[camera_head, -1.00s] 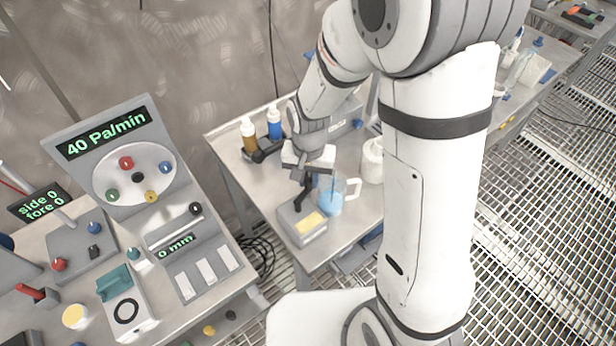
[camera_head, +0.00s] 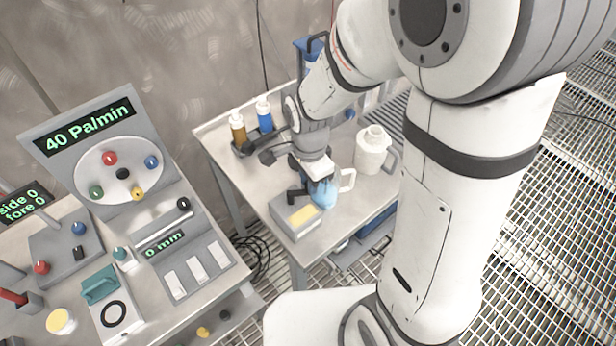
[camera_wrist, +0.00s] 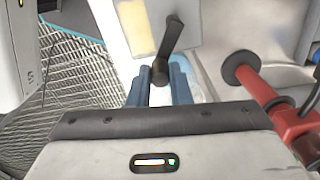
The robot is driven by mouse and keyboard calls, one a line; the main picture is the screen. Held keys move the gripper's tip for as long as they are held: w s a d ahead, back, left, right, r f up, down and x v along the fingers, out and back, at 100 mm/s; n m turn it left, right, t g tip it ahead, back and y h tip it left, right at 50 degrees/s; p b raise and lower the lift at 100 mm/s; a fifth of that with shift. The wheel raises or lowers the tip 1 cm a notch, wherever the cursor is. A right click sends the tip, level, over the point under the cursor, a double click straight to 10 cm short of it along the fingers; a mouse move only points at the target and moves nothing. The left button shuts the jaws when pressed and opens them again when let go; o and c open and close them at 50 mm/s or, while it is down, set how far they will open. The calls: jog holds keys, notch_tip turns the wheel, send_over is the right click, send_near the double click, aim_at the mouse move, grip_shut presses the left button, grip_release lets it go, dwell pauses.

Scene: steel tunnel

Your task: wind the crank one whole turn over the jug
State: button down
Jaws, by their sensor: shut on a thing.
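The crank is a black arm with a knob. It shows in the wrist view (camera_wrist: 170,36), rising from between my gripper's (camera_wrist: 160,82) two blue fingers, which are shut on its knob. In the head view the crank (camera_head: 297,194) is a dark piece beside a grey box (camera_head: 290,228) with a yellow pad. My gripper (camera_head: 318,176) hangs above the jug there and hides part of the crank. The jug (camera_head: 325,194) is clear, with blue liquid and a handle on its right, and stands upright on the small table. In the wrist view it is mostly hidden behind the fingers.
A white lidded jug (camera_head: 372,152) stands right of the blue one. An amber bottle (camera_head: 238,128) and a blue bottle (camera_head: 264,116) stand at the back left. A console with a dial board (camera_head: 122,172) is at left. A red rod (camera_wrist: 275,95) with a black disc lies right of the fingers.

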jog(key=m, duration=0.2)
jog(key=s+m, duration=0.1)
jog(key=s+m+b, duration=0.1)
jog(key=m, duration=0.1)
jog(key=shift+a+m, duration=0.3)
dwell(0.4)
jog(key=c, duration=1.3)
grip_release()
notch_tip(320, 180, up, 8)
jog(key=shift+f, duration=0.1)
jog(key=s+d+r+n+t, duration=0.1)
jog(key=s+d+r+n, duration=0.1)
jog(key=n, duration=0.4)
jog(key=s+d+r+n+t, duration=0.1)
jog(key=s+d+n, duration=0.1)
jog(key=d+n, duration=0.3)
jog(key=s+d+r+n+t, duration=0.1)
jog(key=s+d+r+n, duration=0.1)
jog(key=d+n, duration=0.2)
jog(key=shift+s+d+r+n, duration=0.1)
jog(key=shift+s+r+n, duration=0.1)
jog(key=shift+n, duration=0.6)
jog(key=shift+s+d+r+n, duration=0.1)
jog(key=shift+r+n, duration=0.05)
jog(key=shift+n, duration=0.65)
